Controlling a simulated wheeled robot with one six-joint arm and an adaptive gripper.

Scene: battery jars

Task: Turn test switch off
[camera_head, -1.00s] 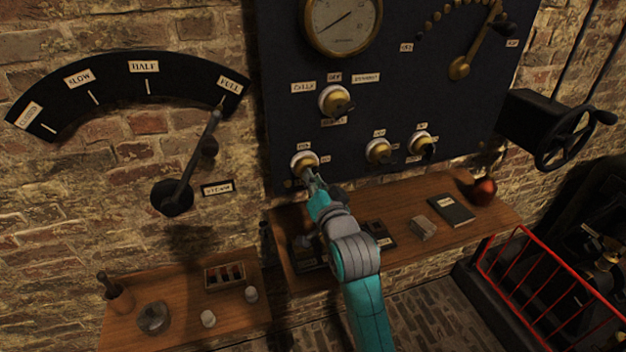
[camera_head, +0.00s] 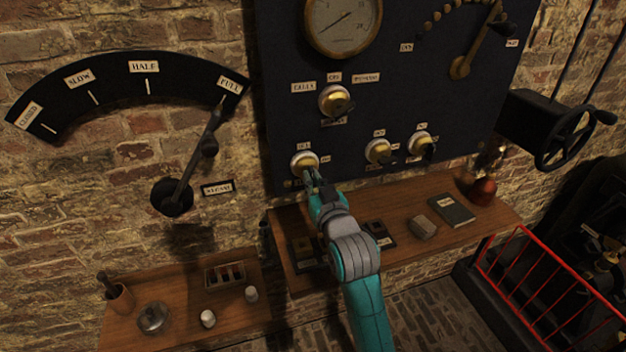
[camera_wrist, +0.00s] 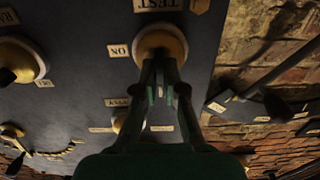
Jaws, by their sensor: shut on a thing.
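The test switch (camera_head: 304,162) is a round brass-and-white switch at the lower left of the dark panel. In the wrist view, the switch (camera_wrist: 161,42) has an upside-down TEST label (camera_wrist: 160,4) above it and an ON label (camera_wrist: 118,50) to its left. My gripper (camera_head: 312,180) reaches up to it from below. In the wrist view, my gripper's fingers (camera_wrist: 160,76) close together at the switch's edge, shut on its lever. The lever is hidden between the fingers, so its pointing direction cannot be told.
Other switches (camera_head: 378,151) (camera_head: 335,101) sit right of and above this one. A wooden shelf (camera_head: 400,212) under the panel carries a book (camera_head: 451,210) and small blocks. A large lever (camera_head: 190,170) is on the left wall, and a red railing (camera_head: 545,285) stands lower right.

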